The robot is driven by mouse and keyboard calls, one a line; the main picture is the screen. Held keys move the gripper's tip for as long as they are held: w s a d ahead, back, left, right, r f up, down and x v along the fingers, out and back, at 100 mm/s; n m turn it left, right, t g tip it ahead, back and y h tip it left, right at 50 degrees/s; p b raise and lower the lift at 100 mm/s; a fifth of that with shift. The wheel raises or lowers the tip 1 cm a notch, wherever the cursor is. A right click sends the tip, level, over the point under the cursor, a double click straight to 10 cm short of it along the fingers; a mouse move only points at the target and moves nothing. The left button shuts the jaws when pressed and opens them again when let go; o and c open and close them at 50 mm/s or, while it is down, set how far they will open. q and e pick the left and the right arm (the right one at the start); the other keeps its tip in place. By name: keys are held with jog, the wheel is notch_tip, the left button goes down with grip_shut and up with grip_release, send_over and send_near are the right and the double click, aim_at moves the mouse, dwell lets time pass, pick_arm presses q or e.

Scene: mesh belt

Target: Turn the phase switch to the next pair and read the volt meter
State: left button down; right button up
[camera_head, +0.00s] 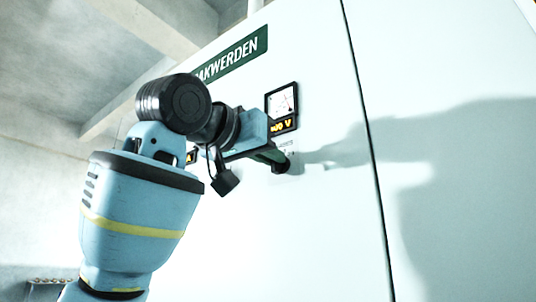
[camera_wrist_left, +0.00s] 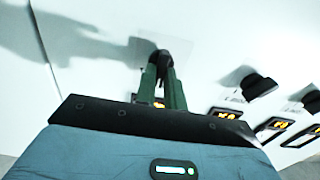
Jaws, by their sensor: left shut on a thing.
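The phase switch is a black knob (camera_head: 281,164) on the white cabinet door, below the volt meter (camera_head: 282,102). The meter has a white dial, with an amber display (camera_head: 283,125) under it ending in "00 V"; its first digit is unclear. My left gripper (camera_head: 276,158) is shut on the knob, and its arm covers part of the panel to the left. In the left wrist view the green fingers (camera_wrist_left: 162,70) close around the black knob (camera_wrist_left: 161,57). The knob's pointer position cannot be read. My right gripper is out of view.
A green sign (camera_head: 232,56) sits above on the cabinet. In the wrist view, two more black knobs (camera_wrist_left: 258,85) (camera_wrist_left: 312,101) and several amber displays (camera_wrist_left: 275,123) stand to the right. The door is bare below.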

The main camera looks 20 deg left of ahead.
pick_arm(q)
jog(key=c, duration=1.5)
grip_release()
jog(key=shift+v, duration=3.95)
